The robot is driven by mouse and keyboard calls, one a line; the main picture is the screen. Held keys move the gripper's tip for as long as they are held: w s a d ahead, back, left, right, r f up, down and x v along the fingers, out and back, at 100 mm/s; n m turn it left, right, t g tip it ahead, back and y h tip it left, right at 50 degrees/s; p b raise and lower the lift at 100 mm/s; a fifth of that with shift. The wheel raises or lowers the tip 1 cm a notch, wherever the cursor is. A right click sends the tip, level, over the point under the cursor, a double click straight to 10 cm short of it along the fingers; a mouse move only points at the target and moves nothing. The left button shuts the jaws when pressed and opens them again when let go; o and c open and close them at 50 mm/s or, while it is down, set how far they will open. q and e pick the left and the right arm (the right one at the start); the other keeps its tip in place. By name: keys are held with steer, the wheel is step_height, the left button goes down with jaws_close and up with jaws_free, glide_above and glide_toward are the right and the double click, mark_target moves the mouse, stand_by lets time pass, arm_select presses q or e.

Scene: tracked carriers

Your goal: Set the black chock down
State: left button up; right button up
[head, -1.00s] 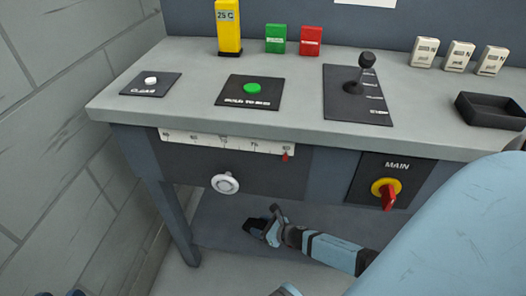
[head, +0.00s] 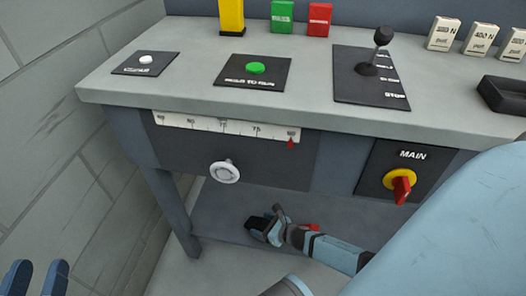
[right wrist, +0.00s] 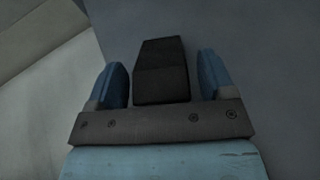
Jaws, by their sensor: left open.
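The black chock (right wrist: 161,72) is a dark block with a sloped top. In the right wrist view it stands between the two blue fingers of my right gripper (right wrist: 163,78), with a narrow gap on each side. In the head view the chock (head: 257,222) is a small dark shape at my right gripper (head: 265,230), low under the bench over the grey lower shelf (head: 216,212). Its underside is hidden, so I cannot tell whether it touches the shelf. My left gripper (head: 35,279) is open and empty at the lower left corner.
The bench top (head: 200,101) overhangs the shelf, and a bench leg (head: 176,215) stands left of my right gripper. A white knob (head: 225,172) and a red-yellow main switch (head: 400,184) jut from the front. A small red thing (head: 311,227) shows behind my right forearm.

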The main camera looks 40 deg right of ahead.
steer(key=shift+r, duration=0.25)
arm_select(q)
steer(key=s+n+p, duration=0.1)
steer(key=p, duration=0.1)
steer(key=s+d+f+n+g+p, duration=0.1)
steer(key=p, duration=0.1)
steer(key=shift+d+n+g+y, duration=0.1)
steer(key=shift+n+g+y, duration=0.2)
steer(key=shift+n+y, duration=0.1)
arm_select(e)
steer(key=v, duration=1.2)
arm_select(q)
steer(key=shift+w, duration=0.1)
steer(key=shift+r, duration=0.25)
